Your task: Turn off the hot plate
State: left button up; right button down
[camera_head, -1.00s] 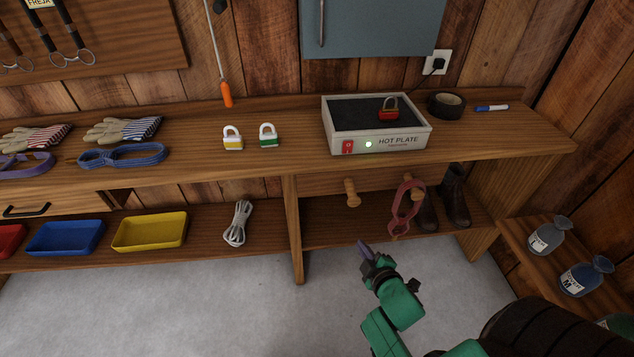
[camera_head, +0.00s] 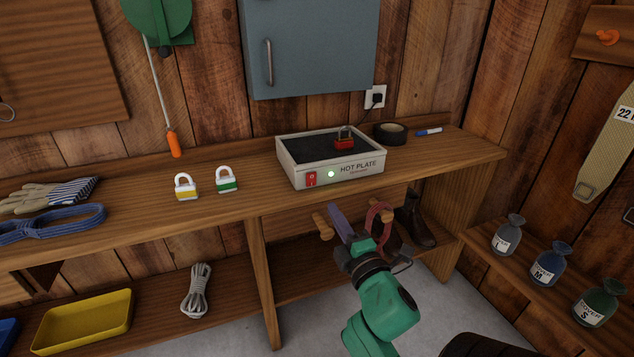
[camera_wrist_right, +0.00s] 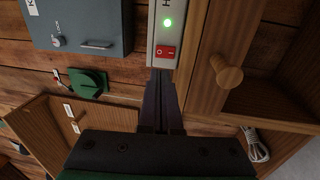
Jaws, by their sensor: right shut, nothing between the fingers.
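The hot plate (camera_head: 345,172) is a white box with a dark top on the wooden bench. Its red rocker switch (camera_head: 311,179) is at the front left, beside a green light (camera_head: 331,174) that is lit. A red padlock (camera_head: 344,142) rests on its top. My right gripper (camera_head: 340,222) is shut and empty, below the front of the hot plate. In the right wrist view the closed fingers (camera_wrist_right: 161,85) point toward the red switch (camera_wrist_right: 165,52), which appears just beyond their tips; I cannot tell any contact. My left gripper is not in view.
A yellow padlock (camera_head: 186,187) and a green padlock (camera_head: 225,180) stand left of the hot plate. Black tape (camera_head: 390,133) and a blue marker (camera_head: 429,132) lie to its right. Wooden pegs (camera_head: 323,226) and a pink strap (camera_head: 379,215) are under the bench edge, near my right gripper.

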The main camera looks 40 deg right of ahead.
send_near(313, 176)
jog(key=shift+p+x, duration=0.45)
jog(key=shift+x, duration=0.7)
jog(key=x, duration=0.4)
jog(key=shift+w, duration=0.3)
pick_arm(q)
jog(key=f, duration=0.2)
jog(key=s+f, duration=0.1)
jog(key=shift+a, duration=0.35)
pick_arm(e)
jog(key=shift+r, duration=0.1)
